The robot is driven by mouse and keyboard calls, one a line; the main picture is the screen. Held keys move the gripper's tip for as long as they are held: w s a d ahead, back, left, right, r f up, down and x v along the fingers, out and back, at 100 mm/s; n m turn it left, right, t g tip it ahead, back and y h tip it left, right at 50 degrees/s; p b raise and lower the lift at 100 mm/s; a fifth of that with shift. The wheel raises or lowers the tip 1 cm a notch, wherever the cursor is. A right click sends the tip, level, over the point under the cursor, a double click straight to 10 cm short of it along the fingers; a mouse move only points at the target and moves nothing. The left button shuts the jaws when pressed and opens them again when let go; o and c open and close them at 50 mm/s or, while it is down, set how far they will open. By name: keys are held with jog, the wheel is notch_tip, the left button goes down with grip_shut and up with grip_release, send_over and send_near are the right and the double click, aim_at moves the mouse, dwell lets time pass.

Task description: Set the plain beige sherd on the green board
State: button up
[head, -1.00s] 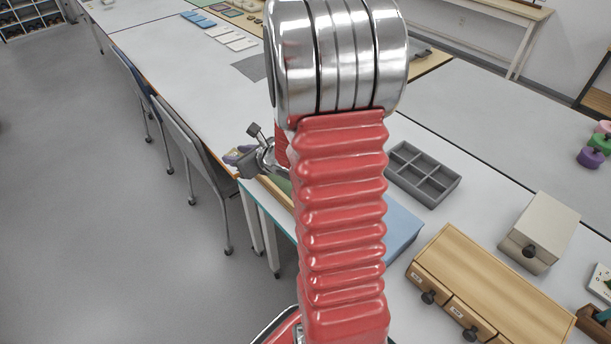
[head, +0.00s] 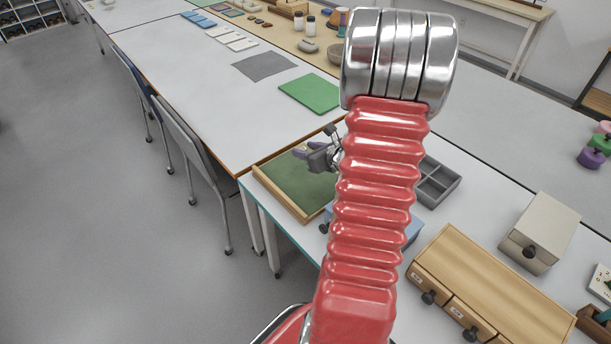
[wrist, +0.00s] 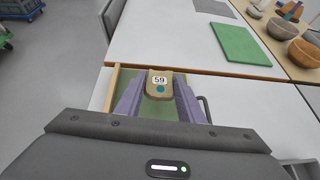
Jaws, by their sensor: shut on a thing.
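A beige sherd (wrist: 160,91) shows between the purple fingers of my gripper (wrist: 159,98) in the wrist view. It bears a white label reading 59 and a teal dot. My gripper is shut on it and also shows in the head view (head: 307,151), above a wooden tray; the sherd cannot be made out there. The green board (head: 309,93) lies flat and bare on the white table, beyond the gripper. It also shows at the upper right of the wrist view (wrist: 240,45).
The wood-rimmed tray with a green lining (head: 288,190) sits at the near table's edge. A grey mat (head: 265,66) lies beyond the board. A grey compartment tray (head: 440,187), a wooden drawer unit (head: 490,285) and a beige box (head: 541,225) stand right.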

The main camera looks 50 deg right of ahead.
jog(key=shift+f, duration=0.1)
send_over(307, 180)
jog(key=shift+w+f, duration=0.1)
jog(key=shift+f, duration=2.7)
jog(key=shift+f, duration=0.1)
jog(key=shift+f, duration=2)
jog(key=o, duration=1.1)
jog(key=shift+c, duration=0.2)
